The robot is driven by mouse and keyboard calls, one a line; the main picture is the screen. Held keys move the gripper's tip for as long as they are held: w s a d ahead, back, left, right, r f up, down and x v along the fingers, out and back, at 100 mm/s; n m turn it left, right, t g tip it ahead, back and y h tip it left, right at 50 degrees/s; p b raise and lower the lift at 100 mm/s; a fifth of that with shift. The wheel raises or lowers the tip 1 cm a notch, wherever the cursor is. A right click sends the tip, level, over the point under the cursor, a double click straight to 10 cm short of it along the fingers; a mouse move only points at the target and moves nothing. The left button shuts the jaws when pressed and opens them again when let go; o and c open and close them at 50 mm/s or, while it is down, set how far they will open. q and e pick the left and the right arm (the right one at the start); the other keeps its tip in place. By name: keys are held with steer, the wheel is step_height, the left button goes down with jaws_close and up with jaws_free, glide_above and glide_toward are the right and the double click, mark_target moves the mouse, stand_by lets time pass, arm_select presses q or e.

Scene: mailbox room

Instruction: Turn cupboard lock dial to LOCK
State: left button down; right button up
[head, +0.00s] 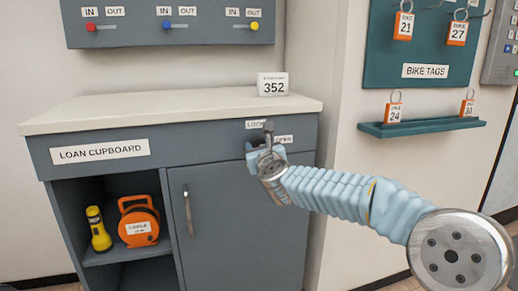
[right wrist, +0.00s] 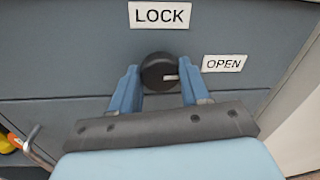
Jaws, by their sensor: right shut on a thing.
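The loan cupboard (head: 240,225) is grey with a pale top. Its lock dial (right wrist: 157,67) is a round black knob with a short white mark that points right, toward the OPEN label (right wrist: 223,63). The LOCK label (right wrist: 160,15) is straight above the dial. My right gripper (right wrist: 158,80) is shut on the dial, one blue finger on each side. In the head view my right gripper (head: 266,152) is at the cupboard's upper right front and hides most of the dial. My left gripper is not in view.
A door handle (head: 187,212) stands below left of the dial. A yellow torch (head: 98,230) and an orange cable reel (head: 139,222) sit in the open shelf. A 352 sign (head: 272,84) stands on the top. A teal shelf with bike tags (head: 425,126) is on the right wall.

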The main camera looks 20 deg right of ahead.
steer(key=n+b, duration=0.2)
steer(key=n, duration=0.2)
steer(key=shift+f, duration=0.15)
steer(key=n+b, duration=0.1)
steer(key=n, duration=0.3)
steer(key=shift+n+t+y, duration=0.3)
steer(key=shift+n+t, duration=0.1)
steer(key=n+b, duration=0.1)
steer(key=n, duration=0.3)
steer(key=shift+d+n+y, duration=0.1)
steer(key=shift+n+y, duration=0.2)
steer(key=shift+n, duration=0.1)
steer(key=shift+n+y, duration=0.3)
steer(key=shift+n, duration=2.2)
steer(key=o, duration=1)
steer(key=shift+o, duration=0.2)
steer(key=shift+b, duration=0.3)
